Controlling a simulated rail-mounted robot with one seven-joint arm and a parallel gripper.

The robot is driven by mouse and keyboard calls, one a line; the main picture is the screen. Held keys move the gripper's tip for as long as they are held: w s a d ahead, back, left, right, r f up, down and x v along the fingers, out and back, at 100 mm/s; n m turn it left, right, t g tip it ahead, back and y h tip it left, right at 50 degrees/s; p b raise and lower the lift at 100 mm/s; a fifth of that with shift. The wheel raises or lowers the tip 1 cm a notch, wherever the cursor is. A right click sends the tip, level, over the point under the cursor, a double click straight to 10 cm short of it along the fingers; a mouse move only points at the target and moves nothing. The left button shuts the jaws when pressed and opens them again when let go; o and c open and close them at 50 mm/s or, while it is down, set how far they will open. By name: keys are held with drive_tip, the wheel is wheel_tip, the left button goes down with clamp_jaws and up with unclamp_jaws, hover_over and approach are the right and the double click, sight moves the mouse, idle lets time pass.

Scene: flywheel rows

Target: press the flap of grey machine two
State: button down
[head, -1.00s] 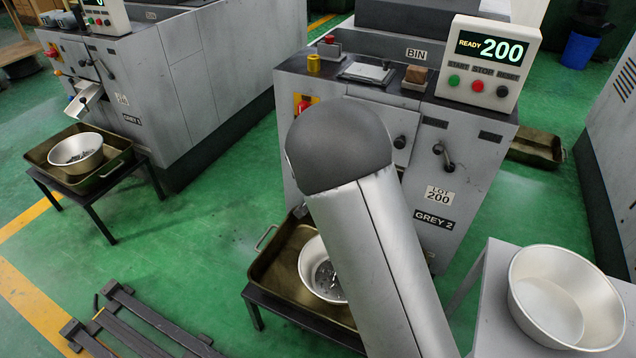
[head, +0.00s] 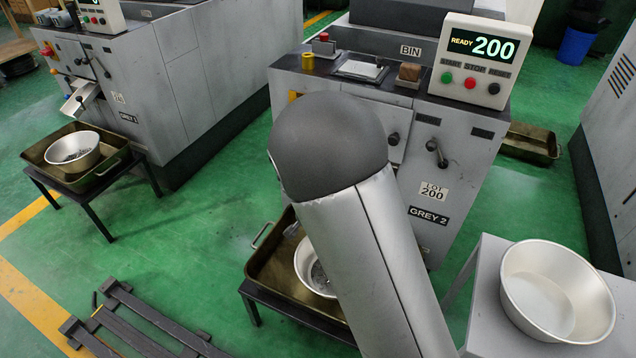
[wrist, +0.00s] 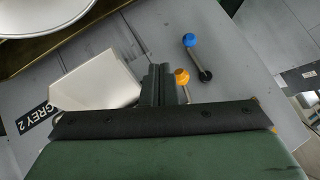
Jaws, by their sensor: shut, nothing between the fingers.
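Grey machine two (head: 470,150) stands at centre right in the head view, with its GREY 2 label (head: 428,216) and a READY 200 display (head: 482,47). My arm covers the left part of its front there and hides my gripper. In the wrist view my gripper (wrist: 158,85) is shut and empty, close to the grey front. A pale angled plate (wrist: 95,82) lies just left of the fingers; I cannot tell whether it is the flap or the chute. An orange-knobbed lever (wrist: 182,78) is just right of the fingertips, and a blue-knobbed lever (wrist: 196,55) is farther right. Contact is unclear.
A metal bowl (head: 309,262) with grey parts sits in a brass tray (head: 262,262) below the machine. An empty bowl (head: 555,290) stands on a grey table (head: 484,300) at right. Grey machine one (head: 215,70) is at left. A dark pallet (head: 140,325) lies front left.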

drive_tip(key=shift+s+a, duration=0.15)
drive_tip(key=shift+s, duration=1.4)
